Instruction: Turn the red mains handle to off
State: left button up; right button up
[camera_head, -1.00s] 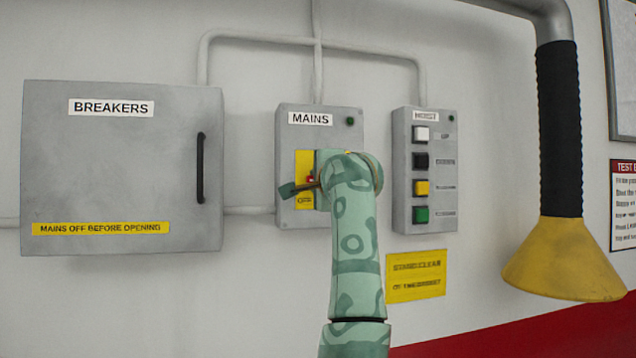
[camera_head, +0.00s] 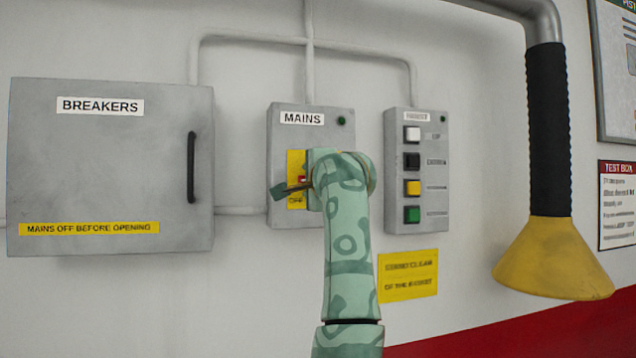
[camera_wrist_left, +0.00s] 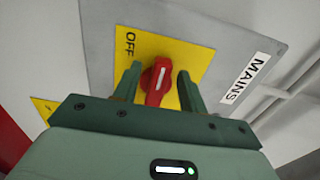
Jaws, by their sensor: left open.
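The mains box (camera_head: 285,210) is a grey wall box with a yellow plate and a MAINS label. Its red handle (camera_wrist_left: 157,82) shows in the wrist view on the yellow plate, with a white line along it. An OFF mark (camera_wrist_left: 130,42) is beyond its far left side. My left gripper (camera_wrist_left: 158,86) is open, with one green finger on each side of the handle; I cannot tell whether they touch it. In the head view the left gripper (camera_head: 297,186) is at the plate, and my wrist hides most of the handle (camera_head: 303,180). My right gripper is out of view.
A closed breaker cabinet (camera_head: 105,180) with a black handle is on the left. The hoist button box (camera_head: 428,215) is close on the right, above a yellow sign (camera_head: 408,276). A yellow extraction hood (camera_head: 553,258) hangs farther right.

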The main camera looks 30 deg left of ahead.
pick_arm(q)
jog(key=b+v, duration=0.5)
jog(key=v, duration=1)
jog(key=shift+s+d, duration=0.25)
jog(key=shift+d, duration=0.05)
